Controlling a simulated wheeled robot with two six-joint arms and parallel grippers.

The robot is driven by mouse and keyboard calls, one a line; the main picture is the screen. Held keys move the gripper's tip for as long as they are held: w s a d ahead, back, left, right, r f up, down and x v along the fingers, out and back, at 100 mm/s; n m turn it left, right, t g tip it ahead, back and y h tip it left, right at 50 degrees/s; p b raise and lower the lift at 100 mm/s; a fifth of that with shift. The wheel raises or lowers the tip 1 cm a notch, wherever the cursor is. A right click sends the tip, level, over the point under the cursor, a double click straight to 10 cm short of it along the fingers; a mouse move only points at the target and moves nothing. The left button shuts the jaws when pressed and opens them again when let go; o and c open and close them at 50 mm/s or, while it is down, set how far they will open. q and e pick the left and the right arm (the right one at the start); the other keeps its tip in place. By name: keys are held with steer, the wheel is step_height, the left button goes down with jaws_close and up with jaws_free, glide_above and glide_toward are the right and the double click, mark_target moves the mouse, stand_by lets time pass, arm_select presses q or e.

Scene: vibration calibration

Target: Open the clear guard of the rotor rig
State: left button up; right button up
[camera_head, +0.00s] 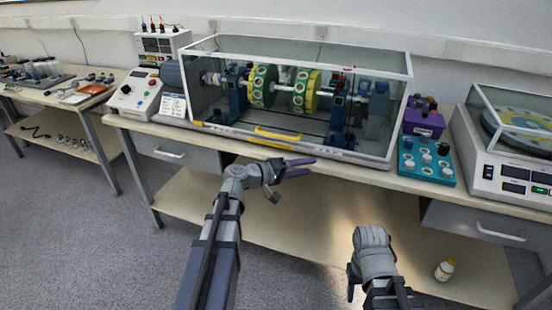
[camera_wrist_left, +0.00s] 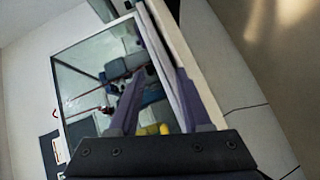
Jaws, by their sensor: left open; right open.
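The rotor rig stands on the bench under a clear box guard (camera_head: 375,107) with a pale frame. The guard looks closed. Inside are two green and yellow discs (camera_head: 262,87) on a shaft. A yellow handle (camera_head: 277,134) is low on the front. My left gripper (camera_head: 303,168) is open and empty, in front of the bench edge, just below and right of the handle. In the left wrist view its two fingers (camera_wrist_left: 165,95) point toward the guard, with a yellow patch between them. My right gripper (camera_head: 358,285) is low in front of the bench; its fingers are mostly hidden.
A control box (camera_head: 136,96) stands left of the rig. A purple box (camera_head: 423,120) and a teal tray of parts (camera_head: 426,162) stand to its right, then a balancing machine (camera_head: 515,150). A small bottle (camera_head: 444,270) is on the lower shelf. The floor at the left is clear.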

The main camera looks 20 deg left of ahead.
mark_target(276, 136)
arm_select(q)
steer(key=w+a+r+n+t+y+b, duration=0.1)
steer(key=a+n+t+y+b, duration=0.15)
steer(key=a, duration=0.55)
steer(key=w+a+n+t+y+b, duration=0.15)
steer(key=a+n+t, duration=0.25)
steer(key=a, duration=0.4)
steer(key=shift+h, duration=0.4)
steer(key=shift+p+x, duration=0.5)
steer(key=shift+x, duration=3.55)
steer(key=shift+r, duration=0.2)
arm_select(e)
step_height(276, 136, down, 5)
steer(key=shift+f, duration=0.1)
arm_select(q)
steer(key=shift+d, duration=0.1)
steer(key=shift+s, duration=0.1)
jaws_close()
